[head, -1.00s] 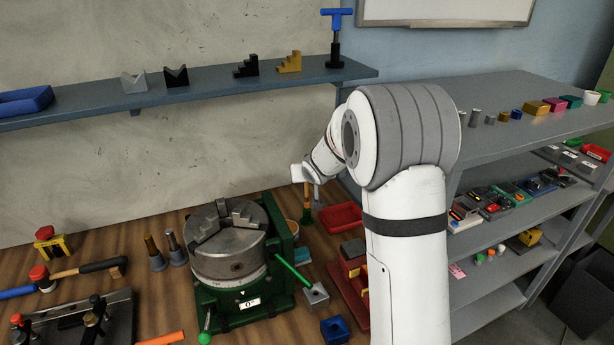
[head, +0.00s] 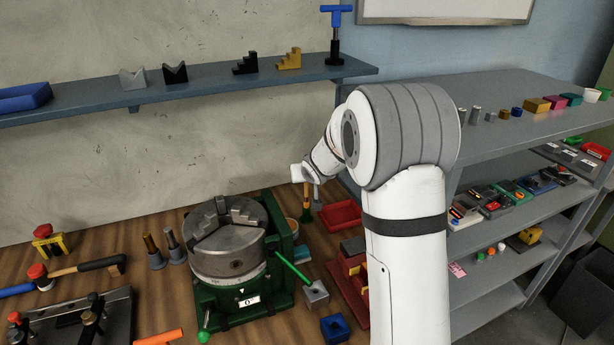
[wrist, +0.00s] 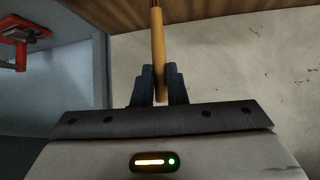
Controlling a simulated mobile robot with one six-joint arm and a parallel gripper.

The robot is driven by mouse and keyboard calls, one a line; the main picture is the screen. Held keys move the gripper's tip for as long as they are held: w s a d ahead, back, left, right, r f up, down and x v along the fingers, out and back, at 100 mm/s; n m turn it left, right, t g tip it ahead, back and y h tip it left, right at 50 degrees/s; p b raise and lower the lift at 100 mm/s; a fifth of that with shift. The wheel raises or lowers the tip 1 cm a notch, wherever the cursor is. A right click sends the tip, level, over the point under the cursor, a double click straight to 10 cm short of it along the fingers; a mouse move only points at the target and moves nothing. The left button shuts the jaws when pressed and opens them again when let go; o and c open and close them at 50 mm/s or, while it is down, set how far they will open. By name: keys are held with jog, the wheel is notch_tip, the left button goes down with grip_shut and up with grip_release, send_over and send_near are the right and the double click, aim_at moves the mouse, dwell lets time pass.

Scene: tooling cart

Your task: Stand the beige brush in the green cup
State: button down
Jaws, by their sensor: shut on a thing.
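My gripper (head: 314,186) is above the bench, behind the chuck. It is shut on the beige brush (head: 307,195), which shows as an orange-tan upright handle below the jaws. In the wrist view my gripper (wrist: 158,88) has its dark fingers on both sides of the brush handle (wrist: 157,45); the brush's far end runs out of the frame. A small green thing (head: 306,214) shows directly under the handle in the head view. It is too small to tell whether it is the green cup or part of the brush, so whether the brush is inside a cup is unclear.
The chuck (head: 227,245) on its green base stands close in front, with a green lever (head: 292,267) toward the right. An orange-rimmed container (head: 293,229) is beside the handle, partly hidden. A red tray (head: 342,216) lies to the right. The wall shelf (head: 210,90) is above.

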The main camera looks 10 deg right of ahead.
aim_at(307, 188)
jog(key=shift+f+b, duration=2.05)
jog(key=shift+f, duration=0.15)
dwell(1.4)
dwell(0.3)
jog(key=c, duration=1)
grip_release()
jog(key=shift+r, duration=0.1)
jog(key=shift+r+p, duration=2.95)
jog(key=shift+p, duration=0.2)
